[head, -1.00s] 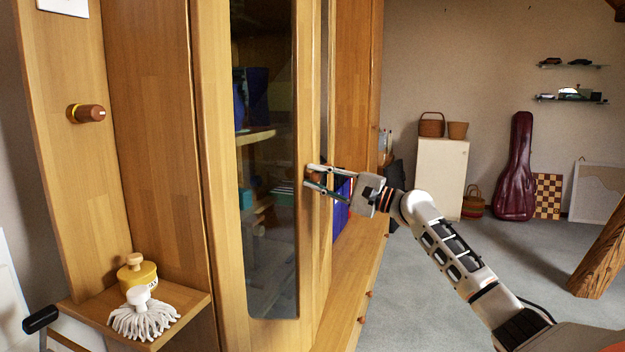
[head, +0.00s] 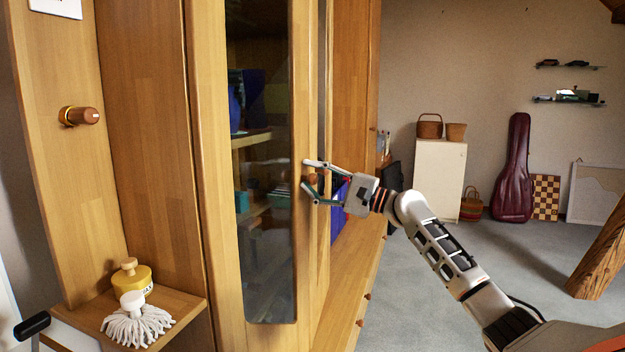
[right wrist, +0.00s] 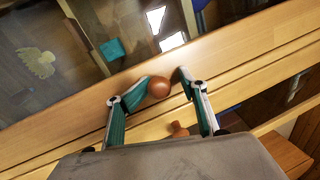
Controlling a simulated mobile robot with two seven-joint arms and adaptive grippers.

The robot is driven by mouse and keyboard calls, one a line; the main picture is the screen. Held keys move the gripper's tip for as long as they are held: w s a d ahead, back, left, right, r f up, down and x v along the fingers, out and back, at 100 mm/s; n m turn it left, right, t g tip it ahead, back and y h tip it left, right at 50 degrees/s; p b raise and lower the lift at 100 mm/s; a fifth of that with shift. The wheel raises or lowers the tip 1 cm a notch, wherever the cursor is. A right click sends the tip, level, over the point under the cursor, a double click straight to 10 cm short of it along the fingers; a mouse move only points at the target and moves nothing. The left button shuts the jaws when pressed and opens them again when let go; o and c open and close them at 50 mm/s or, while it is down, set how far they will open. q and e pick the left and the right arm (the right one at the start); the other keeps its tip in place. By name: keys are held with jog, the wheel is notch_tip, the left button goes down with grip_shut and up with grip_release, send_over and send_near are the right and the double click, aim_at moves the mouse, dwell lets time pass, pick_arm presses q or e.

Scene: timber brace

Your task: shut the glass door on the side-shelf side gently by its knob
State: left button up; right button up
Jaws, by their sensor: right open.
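The glass door (head: 268,200) with its wooden frame stands on the side nearest the side shelf (head: 185,305). Its round brown knob (head: 311,178) is on the right stile; it also shows in the right wrist view (right wrist: 159,88). My right gripper (head: 306,174) is open, with its fingers on either side of this knob. In the right wrist view my gripper (right wrist: 166,78) has the left finger close to the knob and a gap at the right finger. A second knob (right wrist: 178,129) lies nearer my palm. Whether the door is fully flush I cannot tell. My left gripper is not visible.
The side shelf holds a yellow tin (head: 134,278) and a white mop-like brush (head: 137,320). A wooden peg (head: 80,116) sticks out above it. A wooden ledge (head: 345,285) runs below the doors. The floor (head: 420,270) to the right is clear up to a slanted timber (head: 603,255).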

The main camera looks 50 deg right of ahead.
jog(key=shift+s+a, duration=0.1)
jog(key=shift+s, duration=0.05)
dwell(0.3)
jog(key=shift+s+f, duration=0.15)
jog(key=shift+s, duration=0.3)
jog(key=v, duration=1.1)
jog(key=shift+d, duration=0.25)
jog(key=shift+w, duration=0.1)
